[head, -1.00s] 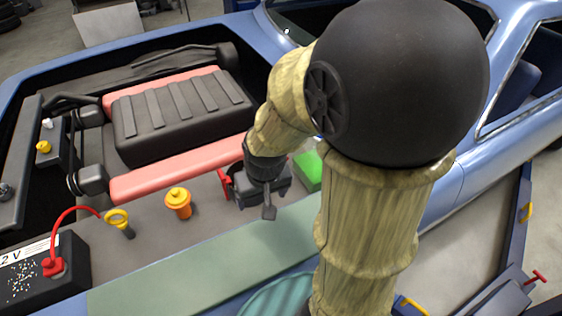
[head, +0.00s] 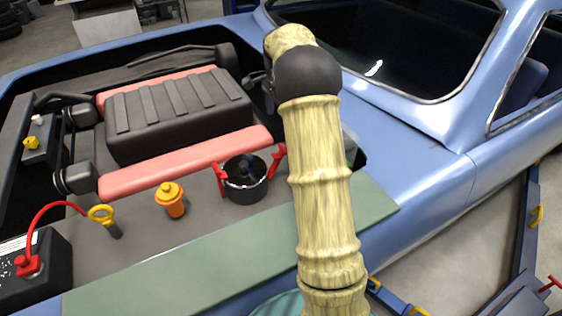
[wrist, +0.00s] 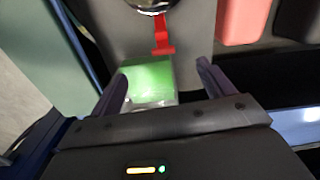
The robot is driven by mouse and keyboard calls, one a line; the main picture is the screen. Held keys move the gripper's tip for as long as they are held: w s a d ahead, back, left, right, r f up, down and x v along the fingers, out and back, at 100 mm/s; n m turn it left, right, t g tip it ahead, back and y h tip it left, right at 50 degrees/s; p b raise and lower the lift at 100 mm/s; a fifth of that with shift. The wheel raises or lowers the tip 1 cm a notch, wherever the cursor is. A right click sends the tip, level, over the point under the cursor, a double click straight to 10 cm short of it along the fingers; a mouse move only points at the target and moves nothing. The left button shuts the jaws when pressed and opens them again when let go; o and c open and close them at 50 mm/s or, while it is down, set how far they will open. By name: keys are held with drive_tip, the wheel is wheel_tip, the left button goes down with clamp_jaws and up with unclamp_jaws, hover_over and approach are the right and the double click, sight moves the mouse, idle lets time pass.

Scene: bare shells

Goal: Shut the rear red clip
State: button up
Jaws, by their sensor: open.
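A round black canister (head: 245,188) with a bright rim stands in the engine bay in the head view. One red clip (head: 219,178) is on its left side. The other red clip (head: 279,160), on the right side toward the windshield, slants up and outward from the wall. In the wrist view a red clip (wrist: 163,38) sticks out from the canister's rim (wrist: 150,5) toward a green block. My gripper (wrist: 162,82) is open and empty, its fingers above the green block and apart from the clip. In the head view my gripper is largely hidden by my arm.
The green block (wrist: 148,82) shows below my fingers. Left of the canister are an orange-capped filler (head: 171,200), a yellow ring handle (head: 103,215) and a battery (head: 40,265). A pink-red engine cover (head: 185,162) lies behind. A green mat (head: 190,258) covers the near fender.

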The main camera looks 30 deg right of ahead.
sight(281, 156)
drive_tip(key=shift+w+d+m, duration=0.3)
drive_tip(key=shift+d+m, duration=0.1)
drive_tip(key=shift+d, duration=0.1)
drive_tip(key=shift+f, duration=0.15)
wheel_tip(281, 156, down, 17)
drive_tip(key=shift+f, duration=0.15)
idle(0.4)
drive_tip(key=shift+c, duration=0.4)
